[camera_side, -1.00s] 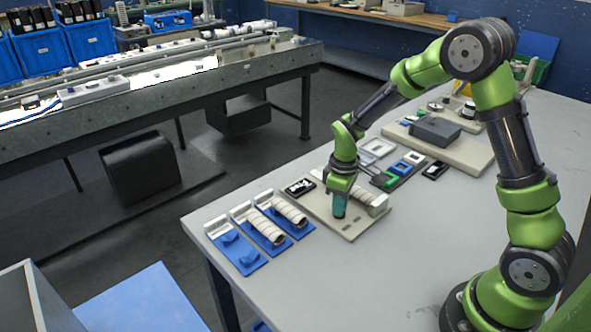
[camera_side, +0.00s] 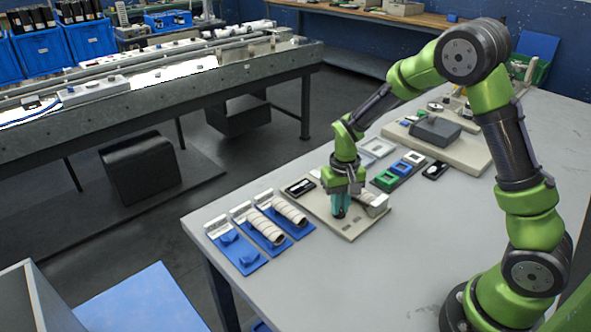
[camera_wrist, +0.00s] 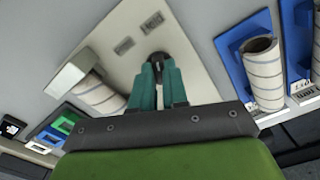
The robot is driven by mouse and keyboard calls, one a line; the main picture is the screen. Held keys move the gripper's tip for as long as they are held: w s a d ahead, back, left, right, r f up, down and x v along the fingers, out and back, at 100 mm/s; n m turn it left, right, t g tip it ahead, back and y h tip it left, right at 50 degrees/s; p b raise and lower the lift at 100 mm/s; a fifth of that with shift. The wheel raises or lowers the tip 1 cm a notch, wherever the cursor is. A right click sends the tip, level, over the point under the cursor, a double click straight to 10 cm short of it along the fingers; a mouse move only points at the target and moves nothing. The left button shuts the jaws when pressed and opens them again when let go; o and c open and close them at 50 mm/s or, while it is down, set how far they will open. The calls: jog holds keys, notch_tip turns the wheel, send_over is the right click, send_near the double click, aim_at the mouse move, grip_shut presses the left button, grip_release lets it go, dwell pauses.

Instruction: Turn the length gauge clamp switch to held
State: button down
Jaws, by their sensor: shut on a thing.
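The length gauge is a beige plate (camera_side: 352,228) on the near part of the table, and it also shows in the wrist view (camera_wrist: 190,25). A striped roll lies on it against an end block, seen in the wrist view (camera_wrist: 100,95). My gripper (camera_wrist: 158,62) points down over the plate, its teal fingers close together on a small dark knob (camera_wrist: 158,56), which appears to be the clamp switch. The fingers hide most of the knob, so its setting cannot be told. Two slots with small labels (camera_wrist: 152,22) lie beside it on the plate.
Blue trays (camera_side: 236,248) stand left of the plate, and two of them hold striped rolls (camera_side: 289,210). Green and blue frames (camera_side: 386,179) and a grey block (camera_side: 434,131) lie behind.

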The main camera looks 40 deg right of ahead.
jog(key=shift+m, duration=0.5)
jog(key=c, duration=1.1)
grip_release()
jog(key=shift+c, duration=0.2)
notch_tip(320, 180, up, 17)
jog(key=s+a+r+n+t+y, duration=0.1)
jog(key=s+a+r+t, duration=0.1)
jog(key=s, duration=0.6)
jog(key=s+a+r+n+t+y, duration=0.1)
jog(key=s+a+r+t, duration=0.2)
jog(key=s, duration=0.5)
jog(key=shift+a+r+t, duration=0.15)
jog(key=shift+a+t, duration=0.65)
jog(key=shift+t, duration=0.3)
